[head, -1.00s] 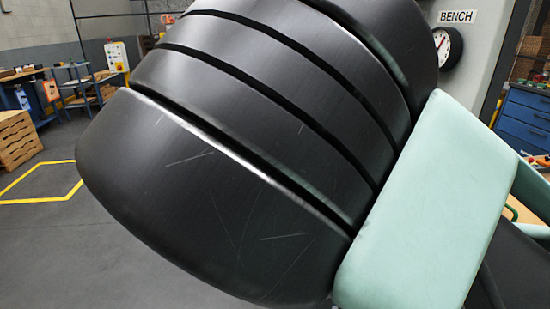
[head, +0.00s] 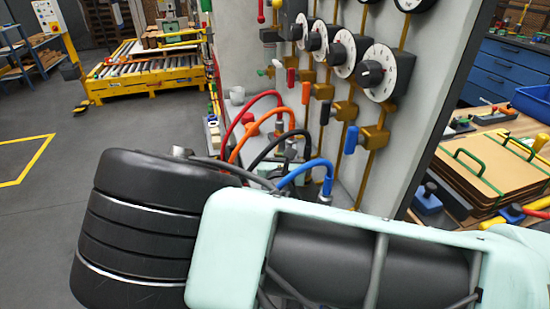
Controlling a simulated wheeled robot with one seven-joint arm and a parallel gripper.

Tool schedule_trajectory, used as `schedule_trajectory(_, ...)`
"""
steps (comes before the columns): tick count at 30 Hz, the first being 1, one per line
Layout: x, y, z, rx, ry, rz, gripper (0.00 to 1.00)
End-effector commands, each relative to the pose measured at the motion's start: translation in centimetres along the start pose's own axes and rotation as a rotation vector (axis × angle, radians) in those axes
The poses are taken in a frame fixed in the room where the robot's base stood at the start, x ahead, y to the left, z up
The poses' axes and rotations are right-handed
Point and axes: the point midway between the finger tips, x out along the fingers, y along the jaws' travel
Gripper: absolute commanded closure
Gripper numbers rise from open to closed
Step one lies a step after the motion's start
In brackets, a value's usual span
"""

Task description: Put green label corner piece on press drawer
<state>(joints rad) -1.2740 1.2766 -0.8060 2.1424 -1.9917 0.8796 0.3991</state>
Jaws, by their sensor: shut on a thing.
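My own arm fills the lower part of the head view, with a black ribbed joint and a pale green link. My gripper is not in view, so what it holds cannot be seen. I cannot make out a green label corner piece. I cannot tell any thing here to be the press drawer with certainty. A brown flat stack (head: 486,172) with green handles lies on the wooden bench at the right.
A grey panel (head: 432,82) with dials, valves and coloured hoses stands just beyond my arm. A yellow roller conveyor (head: 150,86) stands at the back left. Blue drawers (head: 505,70) and a blue bin (head: 533,103) are at the right. Grey floor at left is clear.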

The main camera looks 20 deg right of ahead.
Motion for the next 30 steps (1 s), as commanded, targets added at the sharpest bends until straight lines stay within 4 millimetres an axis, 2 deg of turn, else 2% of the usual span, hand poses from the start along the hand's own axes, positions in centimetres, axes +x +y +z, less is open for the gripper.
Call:
schedule_trajectory(5,0.0,0.0,-1.4,-0.001,0.0,0.001,0.82)
schedule_trajectory(12,0.0,0.0,-4.7,-0.001,0.0,0.0,0.82)
schedule_trajectory(25,0.0,0.0,-5.3,0.0,0.0,0.0,0.82)
schedule_trajectory(26,0.0,0.0,-5.3,0.0,0.0,0.0,0.56)
schedule_trajectory(27,0.0,0.0,-5.3,0.0,0.0,0.0,0.52)
schedule_trajectory(30,0.0,0.0,-5.3,0.0,0.0,0.0,0.52)
